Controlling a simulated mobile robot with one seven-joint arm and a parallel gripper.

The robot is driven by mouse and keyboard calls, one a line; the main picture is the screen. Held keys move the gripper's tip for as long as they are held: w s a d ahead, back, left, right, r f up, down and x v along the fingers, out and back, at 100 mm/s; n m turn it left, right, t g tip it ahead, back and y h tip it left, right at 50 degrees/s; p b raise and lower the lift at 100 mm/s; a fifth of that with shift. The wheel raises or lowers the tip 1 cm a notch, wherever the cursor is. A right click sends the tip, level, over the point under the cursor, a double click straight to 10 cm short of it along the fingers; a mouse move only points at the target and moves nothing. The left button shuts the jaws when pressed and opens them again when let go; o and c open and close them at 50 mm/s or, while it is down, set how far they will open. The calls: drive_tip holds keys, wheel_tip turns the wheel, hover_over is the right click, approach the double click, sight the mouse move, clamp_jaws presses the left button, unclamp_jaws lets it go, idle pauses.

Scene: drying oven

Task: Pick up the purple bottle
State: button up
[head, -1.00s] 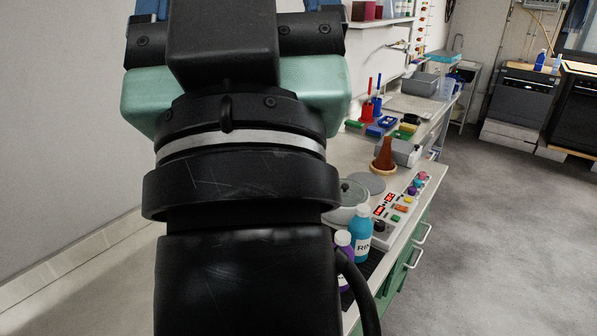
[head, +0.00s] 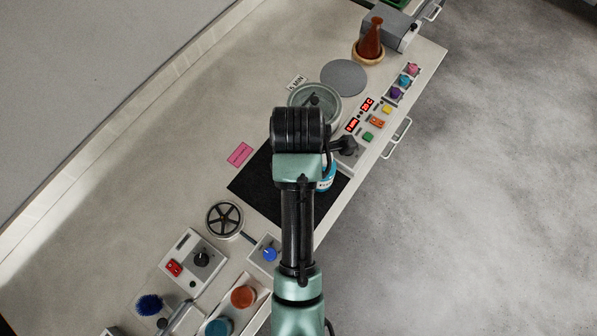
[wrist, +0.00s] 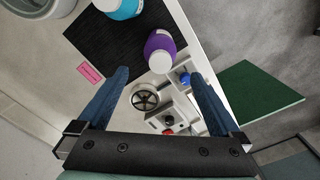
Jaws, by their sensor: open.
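The purple bottle (wrist: 160,55) with a white cap shows in the wrist view on a black mat (wrist: 110,45), near the mat's edge. In the head view my arm hides it. My gripper (wrist: 165,82) is open in the wrist view, its two blue fingers spread wide. The bottle appears between and beyond the fingertips, and nothing is held. A blue bottle with a white label (wrist: 122,8) stands beside the purple one, cut by the top edge of the wrist view. Part of it shows next to my arm in the head view (head: 326,180).
A control panel with knobs and red displays (head: 372,122) lies along the bench's right edge. A round lidded vessel (head: 312,100), a grey disc (head: 344,77) and a brown flask (head: 370,38) stand behind. A pink label (head: 240,154) lies left of the mat. Free bench is at left.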

wheel_tip(320, 180, down, 7)
drive_tip(key=shift+s+r, duration=0.1)
drive_tip(key=shift+r, duration=0.1)
drive_tip(key=shift+f+p, duration=0.55)
drive_tip(key=shift+f, duration=2.3)
clamp_jaws()
